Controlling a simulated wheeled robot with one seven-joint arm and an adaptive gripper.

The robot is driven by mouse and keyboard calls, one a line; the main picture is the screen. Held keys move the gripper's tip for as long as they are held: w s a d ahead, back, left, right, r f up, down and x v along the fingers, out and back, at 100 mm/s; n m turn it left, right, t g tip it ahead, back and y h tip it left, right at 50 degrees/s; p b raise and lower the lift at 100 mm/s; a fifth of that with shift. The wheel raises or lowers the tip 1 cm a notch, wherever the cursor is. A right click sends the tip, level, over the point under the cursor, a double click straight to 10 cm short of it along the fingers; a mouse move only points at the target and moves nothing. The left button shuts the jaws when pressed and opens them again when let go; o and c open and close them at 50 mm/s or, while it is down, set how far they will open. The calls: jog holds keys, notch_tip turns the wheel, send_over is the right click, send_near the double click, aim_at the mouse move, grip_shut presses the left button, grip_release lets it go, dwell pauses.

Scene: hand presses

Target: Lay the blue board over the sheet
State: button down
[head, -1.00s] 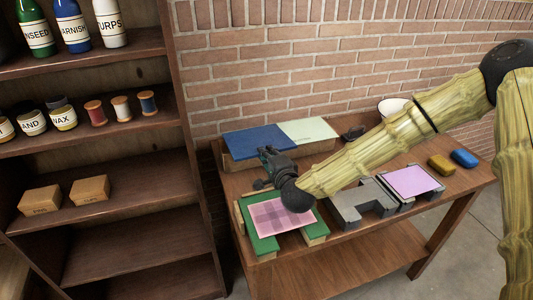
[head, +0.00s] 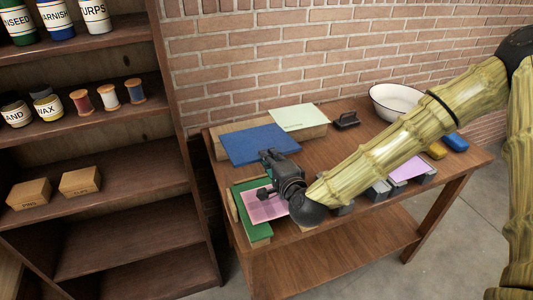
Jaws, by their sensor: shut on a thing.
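The blue board (head: 255,145) is a flat blue rectangle in my gripper (head: 269,158). The jaws are shut on its front edge. It hangs over the front part of the wooden block at the back left of the table, apart from the pale green board (head: 299,117) on that block. A pink sheet (head: 262,208) lies on the green press (head: 252,231) in front of the blue board. My gripper and wrist hide part of the sheet and press. A second pink-purple sheet (head: 408,168) lies on a grey press to the right, partly hidden by my arm.
A white bowl (head: 397,100) and a small dark object (head: 346,120) stand at the back of the wooden table (head: 352,148). A shelf (head: 110,160) stands close on the left; a brick wall is behind.

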jog(key=shift+f+b+v, duration=0.2)
jog(key=shift+f+v, duration=0.05)
jog(key=shift+v, duration=1.25)
jog(key=shift+f+b+v, duration=0.2)
jog(key=shift+v, duration=1.35)
